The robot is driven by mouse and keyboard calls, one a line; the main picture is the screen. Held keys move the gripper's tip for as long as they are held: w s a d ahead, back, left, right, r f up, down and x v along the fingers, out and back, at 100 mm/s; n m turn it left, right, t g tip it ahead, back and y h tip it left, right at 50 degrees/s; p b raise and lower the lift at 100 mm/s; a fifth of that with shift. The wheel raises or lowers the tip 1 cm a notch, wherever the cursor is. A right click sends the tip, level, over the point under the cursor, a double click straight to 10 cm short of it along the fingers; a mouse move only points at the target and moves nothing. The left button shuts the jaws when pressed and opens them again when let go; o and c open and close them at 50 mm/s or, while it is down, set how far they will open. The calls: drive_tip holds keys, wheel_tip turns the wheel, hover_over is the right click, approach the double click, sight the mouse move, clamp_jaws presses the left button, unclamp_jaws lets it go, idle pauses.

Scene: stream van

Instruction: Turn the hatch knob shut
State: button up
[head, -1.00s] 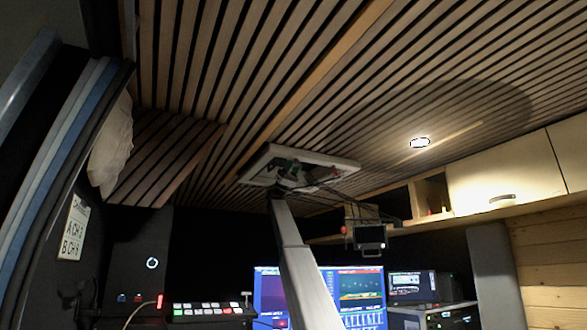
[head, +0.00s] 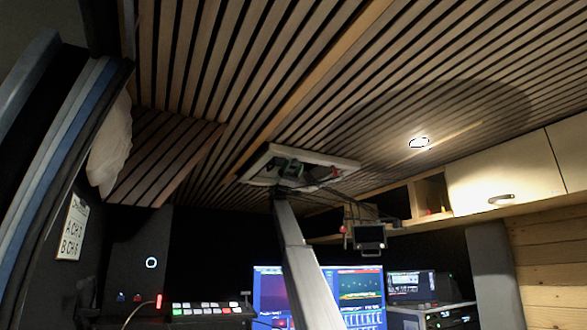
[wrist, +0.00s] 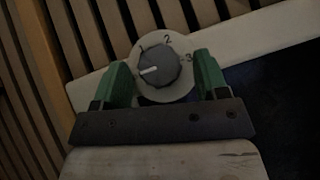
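The hatch knob (wrist: 157,67) is a round grey dial on a pale disc in the wrist view. The figures 2 and 3 are legible on the disc, and the knob's white pointer line points to the left. The pale hatch frame (head: 340,163) is set in the slatted ceiling in the head view. My gripper (wrist: 158,75) has its two green fingers apart, one on each side of the knob, with gaps between fingers and knob. In the head view my gripper (head: 290,170) is up at the hatch, and the knob cannot be made out there.
Wooden slats cover the ceiling around the hatch. A small monitor (head: 370,237) hangs below and to the right of it. Cream cupboards (head: 503,173) line the right wall. Screens (head: 318,295) and a button panel (head: 207,309) stand below.

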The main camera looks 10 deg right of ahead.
drive_tip(key=v, duration=1.1)
drive_tip(key=shift+s, duration=0.1)
idle(0.5)
